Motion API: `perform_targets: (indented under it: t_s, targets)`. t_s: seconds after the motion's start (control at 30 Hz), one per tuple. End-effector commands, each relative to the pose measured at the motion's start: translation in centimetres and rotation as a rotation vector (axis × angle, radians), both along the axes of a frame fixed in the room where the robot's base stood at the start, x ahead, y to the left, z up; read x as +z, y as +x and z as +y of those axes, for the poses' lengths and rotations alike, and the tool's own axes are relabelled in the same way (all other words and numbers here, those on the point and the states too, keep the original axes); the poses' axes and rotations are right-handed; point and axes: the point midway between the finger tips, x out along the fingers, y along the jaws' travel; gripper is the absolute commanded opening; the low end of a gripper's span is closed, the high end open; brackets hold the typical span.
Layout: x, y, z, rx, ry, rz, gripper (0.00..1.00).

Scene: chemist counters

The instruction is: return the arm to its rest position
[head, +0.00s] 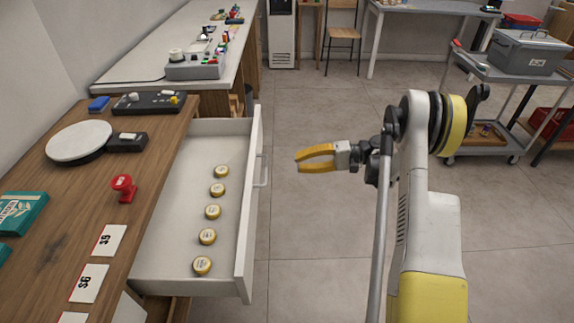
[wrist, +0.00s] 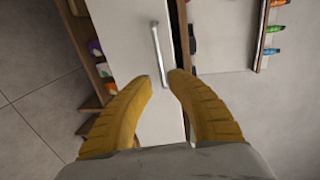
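My gripper (head: 300,161) has yellow fingers and hangs over the floor to the right of the open drawer, apart from its handle. In the wrist view my gripper (wrist: 162,80) shows its two fingers spread with nothing between them. My white and yellow arm stands at the right of the head view, with its forearm pointing left. The drawer front (wrist: 130,45) and its handle (wrist: 160,55) lie beyond the fingertips in the wrist view.
The white drawer (head: 180,258) stands pulled out from the wooden counter (head: 75,215), with several round gold-rimmed tins inside. A red stamp (head: 123,187) and a round scale plate (head: 79,141) are on the counter. A cart (head: 490,70) stands at the far right. Floor between is clear.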

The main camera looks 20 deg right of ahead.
Motion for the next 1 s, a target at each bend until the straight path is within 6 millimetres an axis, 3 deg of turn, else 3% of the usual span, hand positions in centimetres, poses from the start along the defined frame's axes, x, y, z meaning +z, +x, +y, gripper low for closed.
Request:
perform_targets:
  t_s: [0.63, 0.83, 1.0]
  targets:
    - [0.6, 0.0, -0.1, -0.001, -0.012, 0.006, 0.20]
    - [5.0, 0.5, 3.1, -0.022, -0.142, 0.061, 0.20]
    - [9.7, -1.1, 7.0, -0.054, -0.336, 0.106, 0.20]
